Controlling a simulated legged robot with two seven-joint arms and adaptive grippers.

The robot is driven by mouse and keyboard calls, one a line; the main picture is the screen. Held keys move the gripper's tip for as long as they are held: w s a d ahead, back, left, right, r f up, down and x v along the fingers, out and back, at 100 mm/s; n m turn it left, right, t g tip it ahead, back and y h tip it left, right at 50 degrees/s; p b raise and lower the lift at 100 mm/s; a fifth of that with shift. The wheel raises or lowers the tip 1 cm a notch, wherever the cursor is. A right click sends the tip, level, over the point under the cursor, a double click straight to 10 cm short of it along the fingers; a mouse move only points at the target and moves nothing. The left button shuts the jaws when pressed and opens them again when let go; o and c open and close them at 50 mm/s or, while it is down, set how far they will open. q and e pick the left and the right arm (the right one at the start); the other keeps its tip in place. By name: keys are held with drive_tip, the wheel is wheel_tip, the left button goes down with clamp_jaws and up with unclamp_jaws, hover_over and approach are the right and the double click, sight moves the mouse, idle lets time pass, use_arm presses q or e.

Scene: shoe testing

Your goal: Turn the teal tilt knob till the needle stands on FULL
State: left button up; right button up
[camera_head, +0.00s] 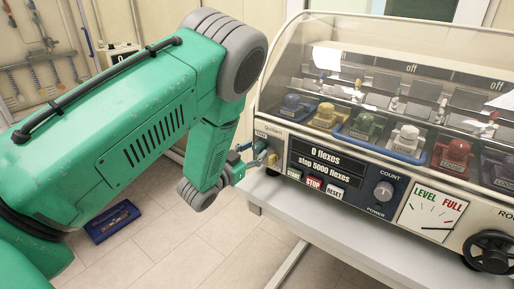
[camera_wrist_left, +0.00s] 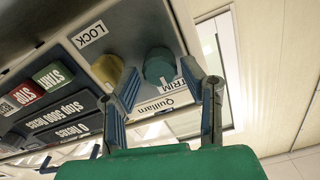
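The teal tilt knob (camera_wrist_left: 159,65) sits beside the TRIM label (camera_wrist_left: 174,86) in the left wrist view. My left gripper (camera_wrist_left: 160,74) is open, with its two blue fingers on either side of the knob and small gaps showing; how deep they reach is unclear. In the head view my left gripper (camera_head: 244,162) is at the left end of the machine's front panel, with its fingers mostly hidden. The LEVEL/FULL dial (camera_head: 432,212) is at the right of the panel. Its thin needle looks low and nearly flat, away from the red FULL mark. My right gripper is out of view.
A yellow knob (camera_wrist_left: 107,71) marked LOCK is close beside the teal one. START, STOP and RESET buttons (camera_head: 314,183) are further right, then a COUNT/POWER knob (camera_head: 383,191) and a black handwheel (camera_head: 493,252). Several coloured shoe holders stand under the clear cover (camera_head: 300,65).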

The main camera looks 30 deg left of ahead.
use_arm(q)
drive_tip(key=shift+w+d, duration=0.1)
drive_tip(key=shift+w, duration=0.55)
clamp_jaws()
